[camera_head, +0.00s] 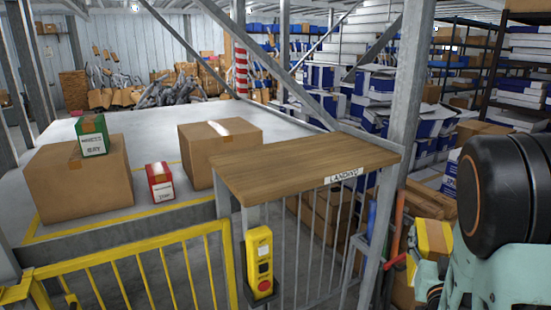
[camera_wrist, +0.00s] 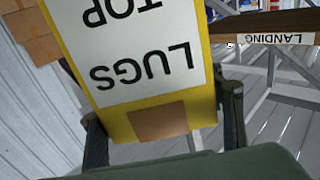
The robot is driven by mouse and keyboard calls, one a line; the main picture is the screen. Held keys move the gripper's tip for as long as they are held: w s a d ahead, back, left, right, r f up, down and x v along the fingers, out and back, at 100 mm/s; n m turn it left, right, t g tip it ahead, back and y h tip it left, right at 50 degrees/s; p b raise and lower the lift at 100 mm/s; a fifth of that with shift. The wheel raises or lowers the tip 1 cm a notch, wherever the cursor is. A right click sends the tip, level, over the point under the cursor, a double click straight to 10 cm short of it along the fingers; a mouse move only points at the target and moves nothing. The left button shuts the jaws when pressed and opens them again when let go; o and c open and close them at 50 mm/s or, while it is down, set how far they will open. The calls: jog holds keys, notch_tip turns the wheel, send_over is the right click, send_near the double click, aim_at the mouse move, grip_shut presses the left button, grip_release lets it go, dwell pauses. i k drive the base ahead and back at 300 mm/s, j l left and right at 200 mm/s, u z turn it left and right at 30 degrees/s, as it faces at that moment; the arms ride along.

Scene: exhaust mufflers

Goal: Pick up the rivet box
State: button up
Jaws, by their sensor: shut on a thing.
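My gripper (camera_wrist: 163,120) is shut on a yellow box (camera_wrist: 152,75) with a white label reading "LUGS TOP", upside down in the wrist view; one finger is on each side. The yellow box also shows in the head view (camera_head: 434,238), at the lower right beside my arm and partly hidden by it. A small red box (camera_head: 160,183) with a white label stands on the grey platform. A green box (camera_head: 91,135) with a white label sits on a large carton at the left. The small print on both labels is too blurred to read surely, and no box clearly reads as rivets.
A wooden shelf (camera_head: 300,160) marked "LANDING" stands in front, its top bare. Two large cartons, left (camera_head: 75,182) and right (camera_head: 215,148), rest on the platform (camera_head: 145,140). A yellow railing (camera_head: 135,262) and a yellow control box (camera_head: 259,262) are nearer. A diagonal beam crosses behind.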

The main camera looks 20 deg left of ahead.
aim_at(91, 131)
jog(key=l+u, duration=0.15)
jog(key=u, duration=0.75)
